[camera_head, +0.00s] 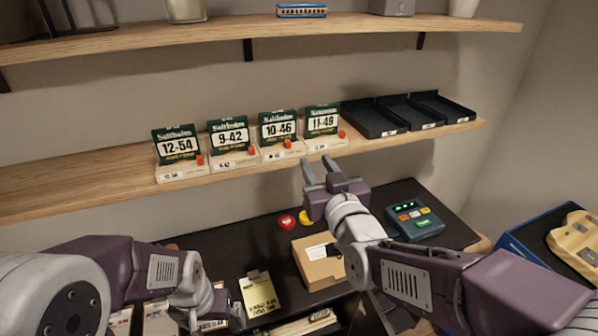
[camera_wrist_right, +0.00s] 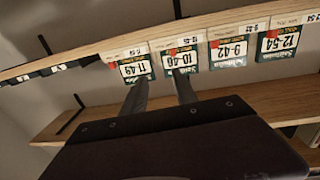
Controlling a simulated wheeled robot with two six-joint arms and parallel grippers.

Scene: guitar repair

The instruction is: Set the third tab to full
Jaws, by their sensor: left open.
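Four string packs stand in pale holders on the middle shelf, each with a red tab. My right gripper (camera_head: 318,163) is open and empty, just below and in front of the shelf near the 11-49 holder. In the right wrist view the packs appear upside down beyond its parted fingers (camera_wrist_right: 160,88). My left gripper (camera_head: 218,303) is low over the bench, partly hidden.
Black trays (camera_head: 410,113) lie on the shelf's right end. Another shelf (camera_head: 250,35) runs above. The bench below holds a cardboard box (camera_head: 315,268), a blue device with buttons (camera_head: 415,220), red (camera_head: 287,223) and yellow round items, and a yellow-topped card (camera_head: 259,295).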

